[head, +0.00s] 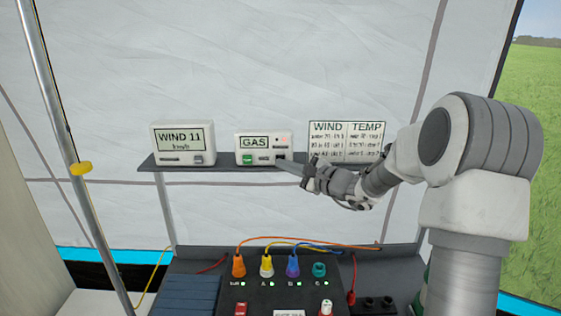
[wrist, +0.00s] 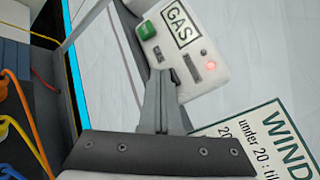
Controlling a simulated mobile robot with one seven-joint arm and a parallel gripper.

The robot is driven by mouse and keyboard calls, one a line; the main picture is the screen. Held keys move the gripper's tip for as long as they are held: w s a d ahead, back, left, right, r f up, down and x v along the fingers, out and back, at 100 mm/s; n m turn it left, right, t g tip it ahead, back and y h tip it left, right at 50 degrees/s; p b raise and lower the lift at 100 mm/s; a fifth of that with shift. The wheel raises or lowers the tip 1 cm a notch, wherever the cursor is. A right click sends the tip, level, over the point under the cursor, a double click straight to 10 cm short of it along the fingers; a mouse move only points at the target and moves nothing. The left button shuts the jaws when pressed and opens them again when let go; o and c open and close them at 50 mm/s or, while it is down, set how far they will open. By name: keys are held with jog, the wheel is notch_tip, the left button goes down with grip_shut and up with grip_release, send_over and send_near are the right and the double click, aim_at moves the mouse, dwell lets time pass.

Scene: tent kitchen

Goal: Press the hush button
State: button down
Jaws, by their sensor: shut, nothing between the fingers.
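The white gas alarm (head: 284,138) stands on the dark shelf, with a GAS label, a green square at its lower left and small dark and grey parts on its front. In the wrist view the gas alarm (wrist: 205,50) is tilted, and a red light (wrist: 211,66) glows on it. No part is legibly marked hush. My gripper (head: 279,162) is shut and empty, its tips at the lower right of the alarm's front. In the wrist view my gripper (wrist: 160,73) points at the alarm's lower edge; I cannot tell whether it touches.
A WIND 11 display (head: 183,137) stands left on the shelf (head: 220,159). A WIND/TEMP chart (head: 346,138) stands to the right, close to my arm. Below, a panel (head: 290,291) carries several coloured plugs and cables. A metal pole (head: 58,120) rises at left.

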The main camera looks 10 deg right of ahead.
jog(key=shift+w, duration=0.15)
jog(key=shift+f, duration=0.1)
dwell(0.4)
jog(key=shift+s+a+b, duration=0.15)
jog(key=shift+s+b, duration=0.45)
jog(key=shift+s, duration=0.25)
jog(key=shift+s+a+b, duration=0.25)
jog(key=shift+s+b, duration=0.35)
jog(key=shift+s, duration=0.65)
jog(key=shift+s+a+b, duration=0.25)
jog(key=shift+s+b, duration=0.3)
jog(key=shift+s, duration=0.65)
